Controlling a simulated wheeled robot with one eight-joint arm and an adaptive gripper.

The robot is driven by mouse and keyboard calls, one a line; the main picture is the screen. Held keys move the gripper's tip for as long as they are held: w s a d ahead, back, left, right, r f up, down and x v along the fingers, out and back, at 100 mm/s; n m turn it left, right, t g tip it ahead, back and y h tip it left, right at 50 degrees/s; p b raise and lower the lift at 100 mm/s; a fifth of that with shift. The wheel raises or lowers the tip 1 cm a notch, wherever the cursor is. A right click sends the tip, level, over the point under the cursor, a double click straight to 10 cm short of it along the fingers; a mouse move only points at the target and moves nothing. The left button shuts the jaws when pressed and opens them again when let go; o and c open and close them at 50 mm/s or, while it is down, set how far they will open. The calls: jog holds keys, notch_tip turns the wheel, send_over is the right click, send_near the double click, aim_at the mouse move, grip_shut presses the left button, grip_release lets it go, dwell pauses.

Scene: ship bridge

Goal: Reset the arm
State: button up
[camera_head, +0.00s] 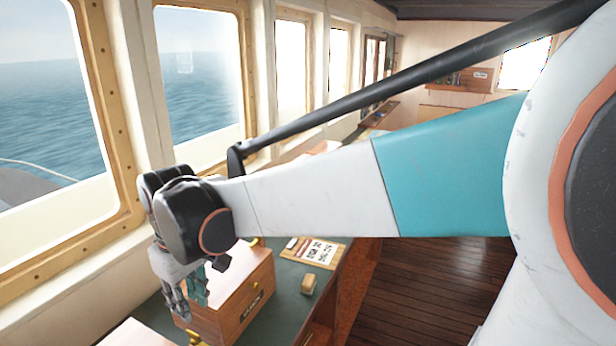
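My arm reaches across the picture from the right, stretched out toward the windows on the left. My gripper (186,298) hangs at its end, pointing down, in front of a wooden box (250,292) with a dark label and brass knobs. Its grey and teal fingers overlap the box in the picture. Whether they touch it, and how far apart they are, I cannot tell. I see nothing clearly held.
The box stands on a green-topped desk (290,310). Windows (200,80) line the left wall. Wooden floor (430,290) lies open right of the desk.

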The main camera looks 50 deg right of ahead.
jog(key=s+f+m+t+b, duration=0.3)
jog(key=s+f+t+b, duration=0.2)
jog(key=s, duration=0.6)
jog(key=shift+s+f+t+b, duration=0.2)
jog(key=shift+f+t+b, duration=0.15)
jog(key=shift+f, duration=0.3)
